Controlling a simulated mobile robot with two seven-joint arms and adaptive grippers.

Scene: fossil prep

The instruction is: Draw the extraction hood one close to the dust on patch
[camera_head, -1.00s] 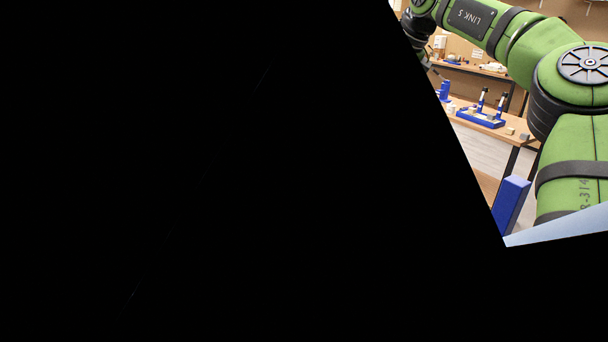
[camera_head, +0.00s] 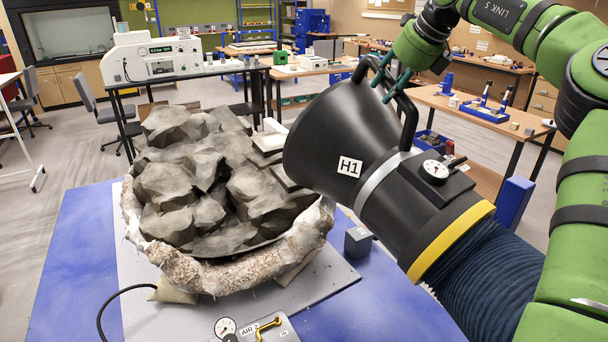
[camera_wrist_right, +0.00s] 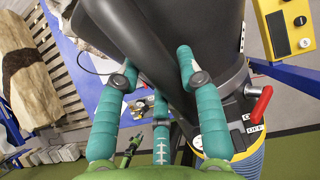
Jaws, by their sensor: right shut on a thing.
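The extraction hood marked H1 (camera_head: 325,140) is a black cone with a yellow ring and a dark ribbed hose (camera_head: 490,275). It is tilted, its wide mouth facing left beside the grey rock (camera_head: 200,195) in its plaster jacket (camera_head: 200,270). My right gripper (camera_head: 386,78) is shut on the hood's black handle. In the right wrist view, the teal fingers (camera_wrist_right: 158,75) lie either side of the handle, with the black hood (camera_wrist_right: 210,35) behind. I cannot make out a distinct dust patch on the rock. My left gripper is not in view.
The rock stands on a grey board on a blue table (camera_head: 70,260). An AIR 3 box (camera_head: 262,330) with a gauge is at the front, and a small dark block (camera_head: 358,242) sits under the hood. A white instrument (camera_head: 155,57) stands behind.

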